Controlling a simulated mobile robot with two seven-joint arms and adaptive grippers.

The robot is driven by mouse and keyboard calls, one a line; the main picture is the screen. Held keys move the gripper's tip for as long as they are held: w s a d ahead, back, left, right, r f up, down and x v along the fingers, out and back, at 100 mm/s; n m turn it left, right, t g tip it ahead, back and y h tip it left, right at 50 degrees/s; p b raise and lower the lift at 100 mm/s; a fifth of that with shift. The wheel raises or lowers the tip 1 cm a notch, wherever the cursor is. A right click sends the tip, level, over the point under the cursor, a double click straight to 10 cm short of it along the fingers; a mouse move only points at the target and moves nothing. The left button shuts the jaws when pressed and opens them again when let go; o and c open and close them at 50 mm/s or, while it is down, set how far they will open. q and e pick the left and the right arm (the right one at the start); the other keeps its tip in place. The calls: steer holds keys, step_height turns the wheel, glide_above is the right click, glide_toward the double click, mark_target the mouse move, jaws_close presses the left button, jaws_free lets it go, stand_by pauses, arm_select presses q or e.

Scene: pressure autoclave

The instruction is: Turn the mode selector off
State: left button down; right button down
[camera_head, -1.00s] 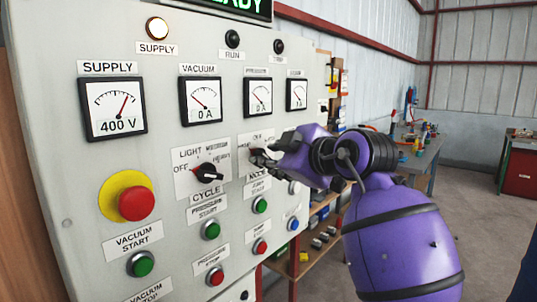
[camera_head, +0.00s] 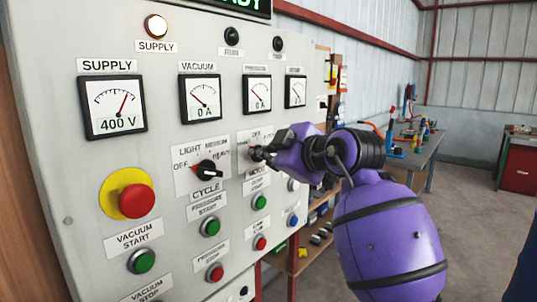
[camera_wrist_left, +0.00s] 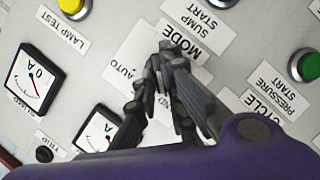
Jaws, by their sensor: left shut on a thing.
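The mode selector's white label plate (camera_head: 245,136) is on the grey panel, right of the cycle selector (camera_head: 208,170). Its OFF mark shows at the top. My left gripper (camera_head: 257,153), on a purple arm, is at this plate with its fingers shut on the mode selector's knob. The fingers hide the knob, so its pointing direction cannot be told. In the left wrist view, my dark fingers (camera_wrist_left: 172,58) close together over the plate (camera_wrist_left: 125,68), beside the MODE label (camera_wrist_left: 178,38) and the AUTO mark. My right gripper is not in view.
Below the selectors are green and red push buttons (camera_head: 210,227). A red emergency stop (camera_head: 135,201) on a yellow disc is at the left. Several meters (camera_head: 201,99) sit above. A shelf and a workbench (camera_head: 420,150) stand behind, right of the panel.

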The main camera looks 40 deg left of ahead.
arm_select(q)
steer(key=m+g+p, duration=0.1)
steer(key=m+p, duration=0.1)
steer(key=m+g+p, duration=0.2)
steer(key=w+m+g+p, duration=0.1)
steer(key=m+p, duration=0.1)
steer(key=shift+r+m+p, duration=0.25)
steer(key=shift+m+p, duration=0.15)
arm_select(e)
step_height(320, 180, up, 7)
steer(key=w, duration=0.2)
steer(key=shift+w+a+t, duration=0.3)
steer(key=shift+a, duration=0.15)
arm_select(q)
steer(key=shift+g+h, duration=0.3)
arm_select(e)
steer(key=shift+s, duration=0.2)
arm_select(q)
steer(key=shift+f, duration=0.1)
